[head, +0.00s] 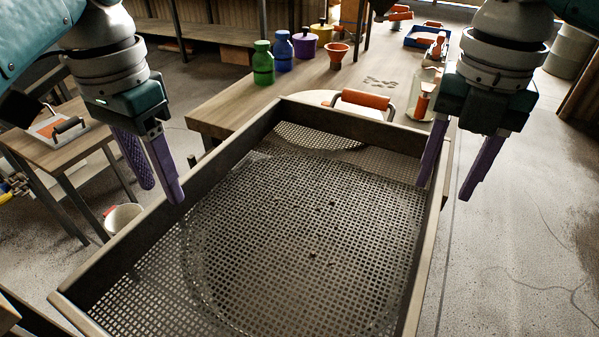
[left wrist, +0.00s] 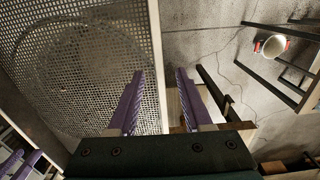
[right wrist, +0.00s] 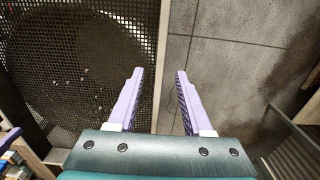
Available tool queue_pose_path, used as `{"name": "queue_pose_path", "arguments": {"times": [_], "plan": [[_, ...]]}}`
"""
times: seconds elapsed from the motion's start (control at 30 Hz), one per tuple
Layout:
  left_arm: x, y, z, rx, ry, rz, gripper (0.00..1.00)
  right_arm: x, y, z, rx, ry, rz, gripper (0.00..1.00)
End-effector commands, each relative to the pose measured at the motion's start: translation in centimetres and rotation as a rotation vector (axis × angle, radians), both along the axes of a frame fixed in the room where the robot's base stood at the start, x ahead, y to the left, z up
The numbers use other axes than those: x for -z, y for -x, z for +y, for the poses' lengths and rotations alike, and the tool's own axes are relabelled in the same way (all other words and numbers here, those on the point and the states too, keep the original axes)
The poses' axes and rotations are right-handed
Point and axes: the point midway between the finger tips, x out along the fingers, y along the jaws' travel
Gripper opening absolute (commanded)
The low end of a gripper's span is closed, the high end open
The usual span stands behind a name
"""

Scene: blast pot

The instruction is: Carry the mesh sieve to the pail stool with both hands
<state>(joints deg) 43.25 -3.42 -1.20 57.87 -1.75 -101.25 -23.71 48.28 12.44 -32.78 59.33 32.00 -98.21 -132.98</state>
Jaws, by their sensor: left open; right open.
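The mesh sieve (head: 318,215) is a wide tray of dark perforated mesh in a wooden frame, filling the lower middle of the head view. My left gripper (head: 160,196) is open over its left rim, one finger on each side; the rim runs between the fingers in the left wrist view (left wrist: 157,60). My right gripper (head: 444,193) is open over the right rim, which likewise runs between its fingers in the right wrist view (right wrist: 161,60). Contact cannot be told. A white pail (head: 122,217) is at the left; I cannot tell which piece is the pail stool.
A wooden table (head: 235,105) behind the sieve bears green (head: 263,63) and blue (head: 283,52) bottles, an orange funnel (head: 338,55) and an orange-handled tool (head: 362,99). A small table (head: 50,150) with a trowel stands left. Bare concrete floor (head: 520,240) lies right.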

Motion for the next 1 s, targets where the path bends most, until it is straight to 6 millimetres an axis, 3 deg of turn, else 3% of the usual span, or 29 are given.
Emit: {"name": "queue_pose_path", "arguments": {"times": [0.17, 0.4, 0.87, 1.0], "plan": [[2.4, 0.1, 0.0, 0.0, 0.0, 0.004, 0.5, 2.4, 0.1, 0.0, 0.0, 0.0, 0.004, 0.5], [4.1, 0.0, 0.0, 0.0, 0.001, 0.0, 0.5, 4.1, 0.0, 0.1, -0.001, -0.001, 0.0, 0.5], [4.6, 0.0, 0.0, 0.0, 0.001, -0.002, 0.5, 4.6, 0.0, 0.0, -0.001, -0.001, 0.0, 0.5], [4.6, 0.0, 0.0, 0.0, 0.0, -0.001, 0.36, 4.6, 0.0, 0.0, -0.001, -0.001, 0.0, 0.36]]}}
